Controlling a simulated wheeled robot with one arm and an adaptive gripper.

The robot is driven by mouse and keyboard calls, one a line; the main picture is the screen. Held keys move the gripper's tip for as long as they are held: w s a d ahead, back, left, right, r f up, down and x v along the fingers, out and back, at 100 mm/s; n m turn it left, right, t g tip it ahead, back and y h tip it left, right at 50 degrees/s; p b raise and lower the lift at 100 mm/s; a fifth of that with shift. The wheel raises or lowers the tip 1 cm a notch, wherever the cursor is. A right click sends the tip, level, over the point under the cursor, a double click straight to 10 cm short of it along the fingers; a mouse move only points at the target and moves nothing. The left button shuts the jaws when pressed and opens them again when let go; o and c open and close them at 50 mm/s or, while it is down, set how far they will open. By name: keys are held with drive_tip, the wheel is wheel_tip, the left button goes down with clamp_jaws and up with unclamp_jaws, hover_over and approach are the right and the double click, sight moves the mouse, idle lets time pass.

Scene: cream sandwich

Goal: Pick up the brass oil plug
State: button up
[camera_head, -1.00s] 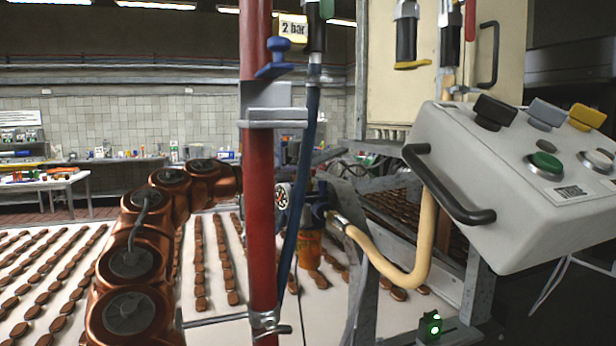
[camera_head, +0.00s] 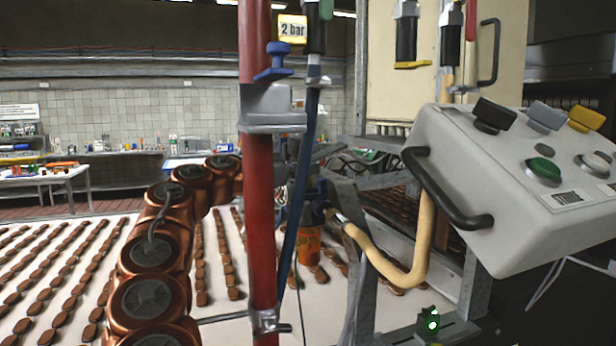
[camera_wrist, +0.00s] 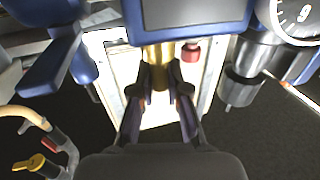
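A brass-coloured cylinder (camera_wrist: 157,58), which looks like the brass oil plug, hangs below a blue housing in the wrist view. My gripper (camera_wrist: 163,78) points at it, with one dark finger on each side of its lower end. The fingers stand apart and look open. I cannot tell whether either finger touches the brass. In the head view, my gripper and the plug are hidden behind the red pipe and blue hose.
A red knob (camera_wrist: 190,51) sits just right of the brass part, and a grey metal cylinder (camera_wrist: 246,75) is further right. The red pipe (camera_head: 262,200) and blue hose (camera_head: 297,205) stand in front. A control box (camera_head: 520,190) is at right.

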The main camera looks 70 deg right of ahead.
clamp_jaws()
drive_tip(key=shift+r, duration=0.1)
